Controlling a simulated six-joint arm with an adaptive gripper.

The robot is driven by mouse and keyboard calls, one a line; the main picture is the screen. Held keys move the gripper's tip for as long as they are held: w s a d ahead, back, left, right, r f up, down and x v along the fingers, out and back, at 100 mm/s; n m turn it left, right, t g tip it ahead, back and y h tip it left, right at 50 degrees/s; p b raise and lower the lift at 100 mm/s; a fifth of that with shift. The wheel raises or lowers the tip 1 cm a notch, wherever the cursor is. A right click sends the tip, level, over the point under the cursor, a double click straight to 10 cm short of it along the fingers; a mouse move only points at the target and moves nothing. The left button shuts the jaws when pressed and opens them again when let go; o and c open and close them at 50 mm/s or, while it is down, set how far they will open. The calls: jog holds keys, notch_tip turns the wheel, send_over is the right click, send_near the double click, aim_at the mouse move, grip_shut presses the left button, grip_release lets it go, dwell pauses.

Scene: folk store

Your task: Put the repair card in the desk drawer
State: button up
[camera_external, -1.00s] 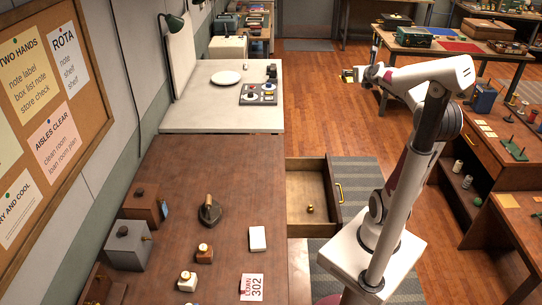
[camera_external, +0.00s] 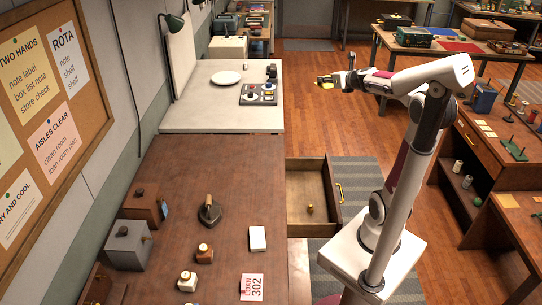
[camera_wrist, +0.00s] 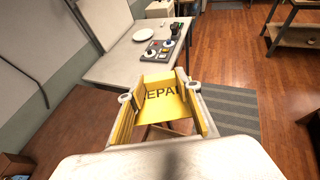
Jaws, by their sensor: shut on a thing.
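The repair card is a yellow card (camera_wrist: 162,100) with the letters "EPAI" showing in the wrist view; the rest of its word is hidden. My gripper (camera_external: 326,82) is shut on it and holds it in the air. The card shows only as a small yellow patch in the external view. The desk drawer (camera_external: 303,188) is pulled open at the right side of the brown desk (camera_external: 230,165). My gripper appears high and toward the far side of the drawer. In the wrist view the card and fingers hide most of what lies below.
A small brass object (camera_external: 310,209) is in the drawer. Floor behind the drawer is clear.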

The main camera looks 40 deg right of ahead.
jog(key=w+a+f+n+g+y, duration=0.1)
jog(key=w+a+f+n+y, duration=0.35)
jog(key=a, duration=0.85)
jog(key=w+a+f+n+y, duration=0.35)
jog(key=w+a, duration=0.25)
jog(key=a, duration=0.7)
jog(key=w+a+f+n+g+y, duration=0.1)
jog(key=w+a+f+n+y, duration=0.3)
jog(key=a, duration=0.8)
jog(key=s+a+f+n+g+y, duration=0.2)
jog(key=s+a+n+g, duration=0.1)
jog(key=a, duration=1.1)
jog(key=s+a+f+n+g+y, duration=0.2)
jog(key=s+a, duration=0.4)
jog(key=a, duration=0.9)
jog(key=s+a+f+n+g+y, duration=0.2)
jog(key=s+a+f+n+g, duration=0.2)
jog(key=a, duration=1.1)
jog(key=shift+s+a+f+n+g, duration=0.2)
jog(key=shift+s+n+g, duration=0.3)
jog(key=shift+s+g, duration=0.35)
jog(key=shift+w, duration=0.1)
notch_tip(320, 180, down, 14)
jog(key=shift+f, duration=0.1)
